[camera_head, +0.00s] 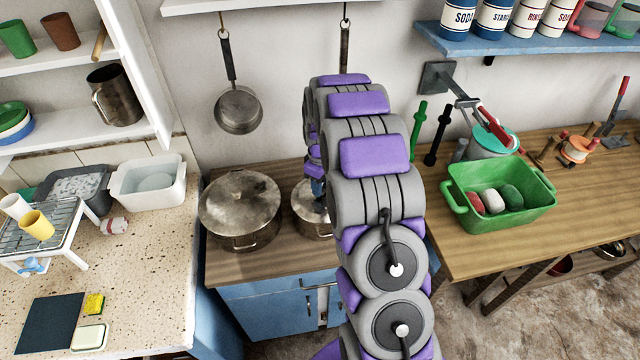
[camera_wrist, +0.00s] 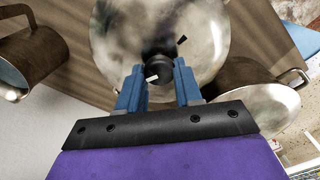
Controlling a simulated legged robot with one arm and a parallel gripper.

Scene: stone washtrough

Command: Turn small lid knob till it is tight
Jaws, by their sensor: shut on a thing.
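The small pot (camera_head: 311,211) stands on the wooden counter beside a larger pot, and my arm hides much of it in the head view. In the wrist view its metal lid (camera_wrist: 205,35) fills the upper middle. A dark round lid knob (camera_wrist: 158,68) sits at the lid's centre, with a white mark and a black mark near it. My gripper (camera_wrist: 159,82) has its two blue fingers on either side of the knob and is shut on it. The gripper is mostly hidden in the head view.
The large lidded pot (camera_head: 240,208) stands close on the left; it shows in the wrist view on the right. Pans (camera_head: 238,110) hang on the wall behind. A green basin (camera_head: 500,205) stands on the right table. A white basin (camera_head: 148,182) is on the left counter.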

